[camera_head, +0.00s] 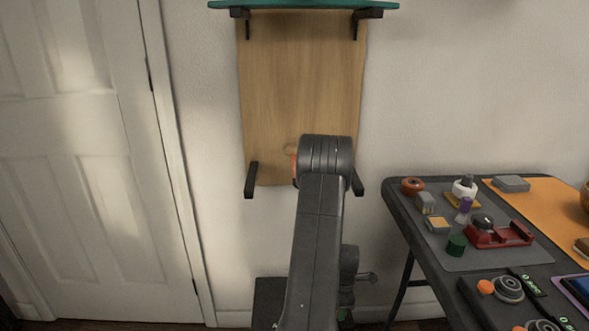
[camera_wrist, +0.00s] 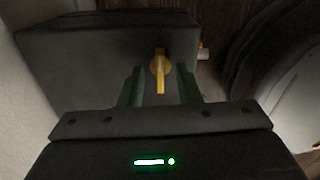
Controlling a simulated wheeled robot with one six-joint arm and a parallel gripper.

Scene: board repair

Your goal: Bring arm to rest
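My arm rises in the middle of the head view, with its dark elbow in front of the wooden board (camera_head: 270,85). In the wrist view my gripper (camera_wrist: 160,82) shows two dark green fingers standing apart, with a gap between them. A yellow key-shaped piece (camera_wrist: 159,62) shows in that gap, narrower than it and not visibly touched by either finger. Behind it is a dark box (camera_wrist: 90,55), which also appears low in the head view (camera_head: 267,300). I cannot tell whether the yellow piece is fixed to the box. My arm hides part of that area.
A dark table (camera_head: 395,200) at right holds a grey mat (camera_head: 490,258) with a red tool (camera_head: 500,235), a green cylinder (camera_head: 457,245) and several small parts. An orange mat (camera_head: 545,205) lies beside it. A white door (camera_head: 80,150) is at left. Black brackets (camera_head: 251,180) flank the board.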

